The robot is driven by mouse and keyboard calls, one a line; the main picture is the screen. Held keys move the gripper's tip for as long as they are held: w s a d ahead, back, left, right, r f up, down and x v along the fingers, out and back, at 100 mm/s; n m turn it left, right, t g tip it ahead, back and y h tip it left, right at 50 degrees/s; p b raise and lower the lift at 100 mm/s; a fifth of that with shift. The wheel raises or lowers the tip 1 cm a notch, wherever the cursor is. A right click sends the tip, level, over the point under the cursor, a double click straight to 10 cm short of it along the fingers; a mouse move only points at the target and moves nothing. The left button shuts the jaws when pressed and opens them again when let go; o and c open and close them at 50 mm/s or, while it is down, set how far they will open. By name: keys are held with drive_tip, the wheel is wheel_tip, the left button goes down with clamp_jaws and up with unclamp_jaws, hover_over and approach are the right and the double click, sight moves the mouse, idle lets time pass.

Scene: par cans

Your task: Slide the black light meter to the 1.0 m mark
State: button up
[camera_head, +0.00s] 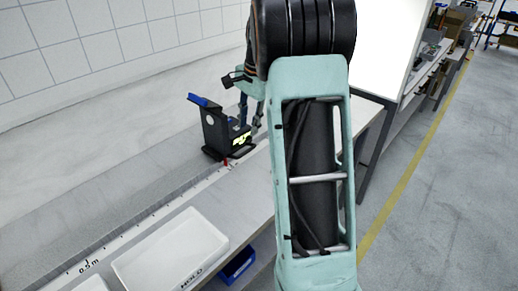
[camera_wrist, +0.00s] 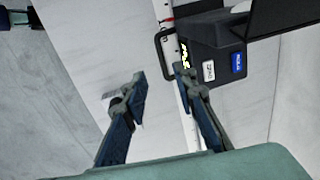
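The black light meter (camera_head: 214,132) stands upright on the bench rail, with a blue part on top and a lit yellow-green display. A red pointer (camera_head: 227,161) shows at its base beside the white scale (camera_head: 160,210). My gripper (camera_head: 250,118) is just behind the meter, partly hidden by my arm. In the wrist view the gripper (camera_wrist: 160,76) is open and empty. The meter (camera_wrist: 215,35) with its black loop handle (camera_wrist: 160,42) lies just ahead of the fingertips, apparently apart.
A white tray (camera_head: 170,250) sits on the bench front, with a blue bin (camera_head: 238,265) below its edge. A tiled wall (camera_head: 100,50) backs the bench. A bright white panel (camera_head: 377,45) stands at right. The rail between meter and 0.5 m label looks clear.

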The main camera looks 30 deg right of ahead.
sight(244, 153)
drive_tip(key=f, duration=0.3)
drive_tip(key=w+f+b, duration=0.1)
drive_tip(key=f, duration=0.3)
drive_tip(key=w+a+f, duration=0.1)
drive_tip(key=f, duration=0.2)
drive_tip(key=shift+f, duration=0.25)
drive_tip(key=shift+c, duration=0.4)
clamp_jaws()
drive_tip(key=shift+d, duration=0.1)
